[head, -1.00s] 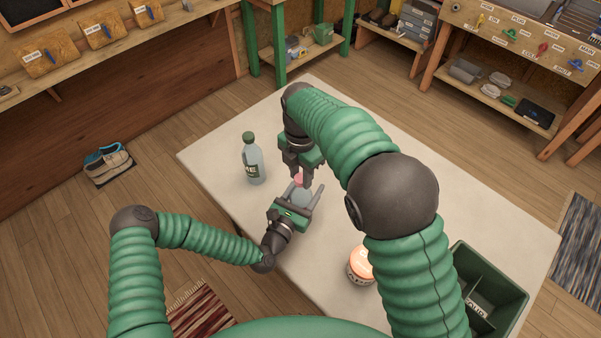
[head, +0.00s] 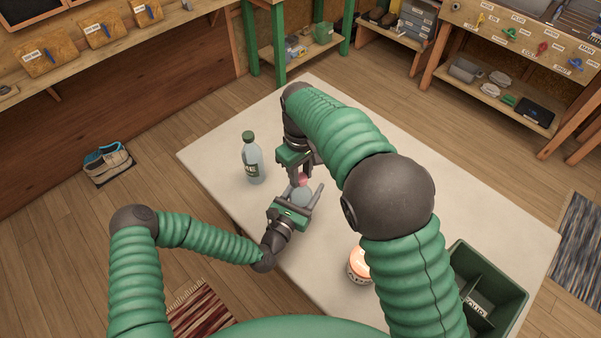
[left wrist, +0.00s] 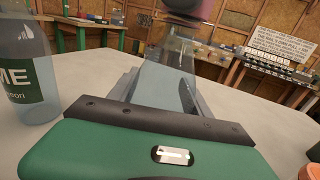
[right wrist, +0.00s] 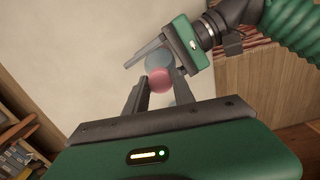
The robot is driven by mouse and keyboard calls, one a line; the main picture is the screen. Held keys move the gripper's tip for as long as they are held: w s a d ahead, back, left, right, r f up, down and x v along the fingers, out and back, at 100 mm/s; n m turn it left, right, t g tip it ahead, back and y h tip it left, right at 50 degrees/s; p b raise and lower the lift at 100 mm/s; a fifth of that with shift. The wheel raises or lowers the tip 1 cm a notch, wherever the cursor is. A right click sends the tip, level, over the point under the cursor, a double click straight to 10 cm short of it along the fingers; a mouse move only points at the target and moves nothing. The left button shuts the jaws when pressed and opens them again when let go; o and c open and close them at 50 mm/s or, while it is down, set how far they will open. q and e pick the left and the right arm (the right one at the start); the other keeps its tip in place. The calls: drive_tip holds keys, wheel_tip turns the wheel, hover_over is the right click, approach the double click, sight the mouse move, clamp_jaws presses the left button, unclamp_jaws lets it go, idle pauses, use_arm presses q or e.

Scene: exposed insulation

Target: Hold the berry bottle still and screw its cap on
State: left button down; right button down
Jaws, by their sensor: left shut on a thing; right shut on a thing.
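The berry bottle (head: 300,197) is pale blue and clear, and stands between the fingers of my left gripper (head: 304,189), which is shut on it. It also shows in the left wrist view (left wrist: 165,85). The pink cap (head: 302,180) is at the bottle's top, and my right gripper (head: 302,174), coming from above, is shut on it. In the right wrist view the cap (right wrist: 160,81) lies between the fingertips, in front of the bottle (right wrist: 158,61). In the left wrist view the cap (left wrist: 190,7) is cut off by the top edge. I cannot tell how far it sits on the neck.
A second bottle (head: 252,160) with a green cap and label stands to the left on the pale table (head: 225,130). A round jar with a glowing orange top (head: 360,266) and a green divided crate (head: 497,290) are at the right. The table's far left is clear.

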drive_tip(key=m, duration=0.4)
drive_tip(key=shift+w+a+m, duration=0.1)
drive_tip(key=shift+a+m, duration=0.1)
drive_tip(key=shift+m, duration=0.1)
drive_tip(key=c, duration=1.4)
unclamp_jaws()
drive_tip(key=o, duration=0.3)
drive_tip(key=shift+o, duration=0.2)
drive_tip(key=shift+d, duration=0.1)
drive_tip(key=shift+r, duration=0.15)
wheel_tip(320, 180, up, 4)
drive_tip(key=shift+r, duration=0.15)
